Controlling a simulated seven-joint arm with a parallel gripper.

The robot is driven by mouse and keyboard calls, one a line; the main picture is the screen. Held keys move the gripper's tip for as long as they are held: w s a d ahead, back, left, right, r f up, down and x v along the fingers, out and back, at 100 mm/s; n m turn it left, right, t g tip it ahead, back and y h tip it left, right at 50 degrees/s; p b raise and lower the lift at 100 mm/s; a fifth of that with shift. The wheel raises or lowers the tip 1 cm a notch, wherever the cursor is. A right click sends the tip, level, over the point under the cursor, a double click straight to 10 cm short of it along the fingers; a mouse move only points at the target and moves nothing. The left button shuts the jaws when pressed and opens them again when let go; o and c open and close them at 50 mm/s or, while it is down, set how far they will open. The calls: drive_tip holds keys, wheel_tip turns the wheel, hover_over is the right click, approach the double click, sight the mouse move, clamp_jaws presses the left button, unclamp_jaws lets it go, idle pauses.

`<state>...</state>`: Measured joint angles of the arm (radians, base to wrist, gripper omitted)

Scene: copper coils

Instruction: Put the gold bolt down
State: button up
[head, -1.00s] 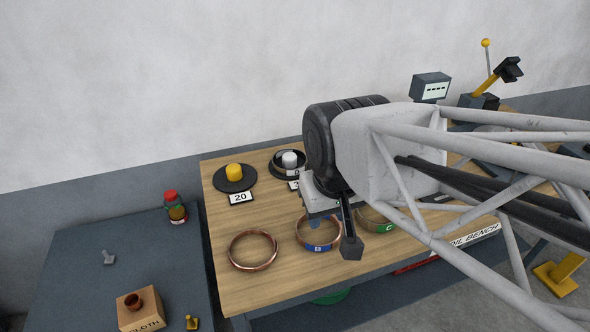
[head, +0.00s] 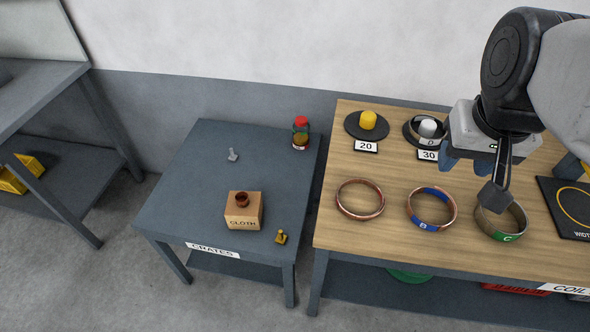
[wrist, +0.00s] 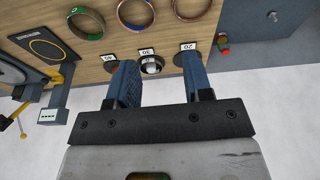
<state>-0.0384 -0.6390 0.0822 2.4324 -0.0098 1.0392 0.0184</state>
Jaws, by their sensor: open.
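The gold bolt (head: 281,237) stands on the dark grey crates table (head: 185,195), near its front right corner, beside the cardboard cloth box. It does not show in the wrist view. My gripper (wrist: 157,65) is open with its two blue fingers spread, and nothing is held between them. In the head view my gripper (head: 470,160) is over the wooden bench, well to the right of the gold bolt and apart from it.
A silver bolt (head: 233,155), a cloth box (head: 243,211) and a red-capped jar (head: 300,133) stand on the crates table. The bench (head: 390,168) bears copper coils, including a blue-marked one (head: 431,208), and weights on dark discs. The crates table's left part is clear.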

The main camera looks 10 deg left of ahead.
drive_tip(key=w+a+r+n, duration=0.1)
drive_tip(key=w+a+n, duration=0.2)
drive_tip(key=w+a, duration=0.7)
drive_tip(key=n+g+y, duration=0.1)
drive_tip(key=n, duration=0.3)
hover_over(281, 231)
drive_tip(key=s, duration=0.1)
drive_tip(key=f, duration=4.8)
drive_tip(key=shift+d+f, duration=0.25)
drive_tip(key=shift+f, duration=0.15)
drive_tip(key=shift+w+a+f, duration=0.1)
drive_tip(key=shift+w+f, duration=0.05)
drive_tip(key=shift+f, duration=1.1)
drive_tip(key=shift+w+a+f, duration=0.1)
drive_tip(key=shift+w+f, duration=0.05)
drive_tip(key=shift+f, duration=0.7)
drive_tip(key=shift+w+a+f, duration=0.1)
drive_tip(key=shift+w+f, duration=0.05)
drive_tip(key=shift+f, duration=0.7)
drive_tip(key=shift+w+a+f, duration=0.1)
drive_tip(key=shift+w+f, duration=0.05)
drive_tip(key=shift+f, duration=0.7)
